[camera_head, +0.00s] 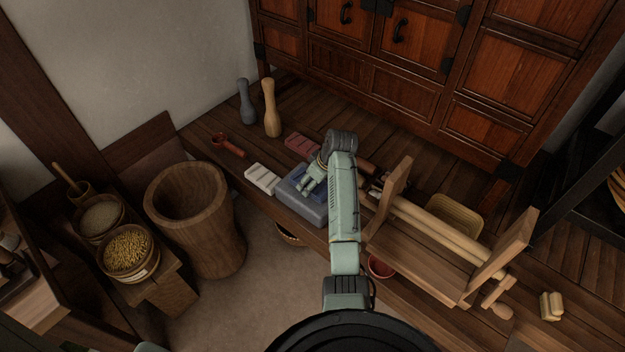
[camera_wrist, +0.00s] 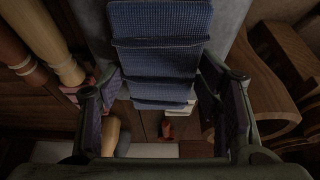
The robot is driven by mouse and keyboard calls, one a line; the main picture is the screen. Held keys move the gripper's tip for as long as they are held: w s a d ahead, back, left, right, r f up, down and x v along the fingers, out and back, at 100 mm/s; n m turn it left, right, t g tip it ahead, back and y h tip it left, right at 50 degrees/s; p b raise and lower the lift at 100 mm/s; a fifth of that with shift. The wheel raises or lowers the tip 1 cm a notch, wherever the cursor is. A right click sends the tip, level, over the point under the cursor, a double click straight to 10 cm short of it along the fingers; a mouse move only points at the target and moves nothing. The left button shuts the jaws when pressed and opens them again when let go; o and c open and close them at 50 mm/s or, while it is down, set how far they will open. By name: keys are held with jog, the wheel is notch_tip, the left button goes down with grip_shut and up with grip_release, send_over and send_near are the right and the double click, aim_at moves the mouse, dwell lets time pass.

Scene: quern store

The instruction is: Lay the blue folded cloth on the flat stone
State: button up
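The blue folded cloth (camera_wrist: 160,45) fills the upper middle of the wrist view, its ribbed folds lying between my two fingers. In the head view it shows as a dark blue patch (camera_head: 297,180) over the top of the flat grey stone (camera_head: 306,207). The stone's grey surface also shows beside the cloth in the wrist view (camera_wrist: 236,25). My gripper (camera_head: 313,180) is low over the stone, its fingers (camera_wrist: 158,85) wide apart, one along each side of the cloth. I cannot tell whether they press on it or whether the cloth rests fully on the stone.
A white block-like item (camera_head: 262,178) lies left of the stone, a dark red one (camera_head: 302,143) behind it. A red ladle (camera_head: 228,146) and two pestle-like clubs (camera_head: 271,108) are farther back left. A wooden frame (camera_head: 430,250) stands close right; a large wooden mortar (camera_head: 205,225) stands left.

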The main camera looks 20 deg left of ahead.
jog(key=o, duration=0.4)
jog(key=shift+c, duration=0.2)
jog(key=shift+r, duration=0.2)
jog(key=b+v, duration=0.1)
jog(key=v, duration=1.1)
